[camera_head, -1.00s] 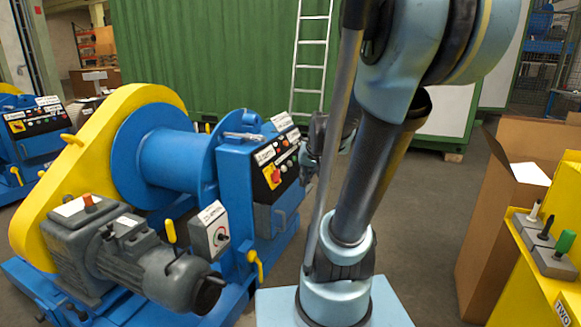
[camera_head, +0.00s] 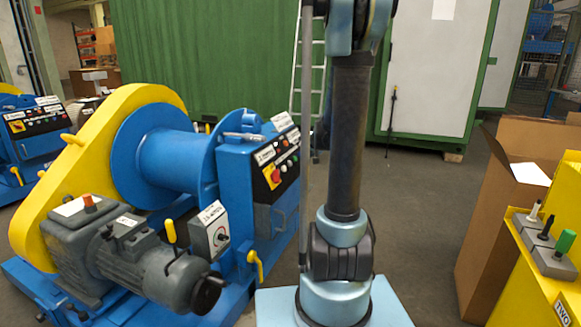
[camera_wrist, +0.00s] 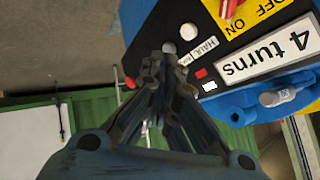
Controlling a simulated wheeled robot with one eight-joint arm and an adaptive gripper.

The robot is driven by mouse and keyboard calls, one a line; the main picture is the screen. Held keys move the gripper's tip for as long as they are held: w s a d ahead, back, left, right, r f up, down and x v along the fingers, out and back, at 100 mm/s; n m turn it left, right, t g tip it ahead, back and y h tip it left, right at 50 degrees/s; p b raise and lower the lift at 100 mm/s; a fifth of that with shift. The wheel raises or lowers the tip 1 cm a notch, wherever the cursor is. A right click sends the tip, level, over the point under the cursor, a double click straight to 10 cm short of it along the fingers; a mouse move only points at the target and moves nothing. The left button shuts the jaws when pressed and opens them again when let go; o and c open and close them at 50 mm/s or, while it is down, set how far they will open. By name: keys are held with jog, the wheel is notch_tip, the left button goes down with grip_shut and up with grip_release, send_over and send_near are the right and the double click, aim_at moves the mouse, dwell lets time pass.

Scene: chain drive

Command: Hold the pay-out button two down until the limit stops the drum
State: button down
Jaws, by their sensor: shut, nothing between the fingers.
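My gripper (camera_wrist: 165,60) is shut and empty in the wrist view, its fingertips beside a black control panel (camera_wrist: 196,22). A round pale button (camera_wrist: 169,47) shows right at the fingertips; contact cannot be told. Another round button (camera_wrist: 188,31) and a "HAUL" label (camera_wrist: 204,47) are close by. Which button is pay-out two cannot be read. In the head view the panel (camera_head: 270,178) is on the blue winch housing, with the blue drum (camera_head: 168,160) to its left. My gripper is not visible in the head view.
A yellow chain guard (camera_head: 50,175) and a grey motor (camera_head: 150,270) flank the drum. A red rotary switch (camera_wrist: 230,8) and a "4 turns" label (camera_wrist: 265,50) are on the panel. A cardboard box (camera_head: 480,225) and yellow stand (camera_head: 530,285) are right. Floor between is open.

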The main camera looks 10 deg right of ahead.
aim_at(290, 163)
jog(key=w+d+f+m+t, duration=0.1)
jog(key=w+d+f, duration=0.1)
jog(key=w, duration=0.3)
jog(key=w+d+f+m+t, duration=0.1)
jog(key=w+d+f, duration=0.1)
jog(key=w+d, duration=0.2)
jog(key=shift+w+h, duration=0.3)
jog(key=shift+w, duration=0.85)
jog(key=shift+f, duration=0.1)
jog(key=w+a+f, duration=0.4)
jog(key=a, duration=0.2)
jog(key=shift+a, duration=0.35)
jog(key=shift+w+a+f, duration=0.25)
jog(key=shift+w+a, duration=0.15)
jog(key=shift+a, duration=0.3)
dwell(4.2)
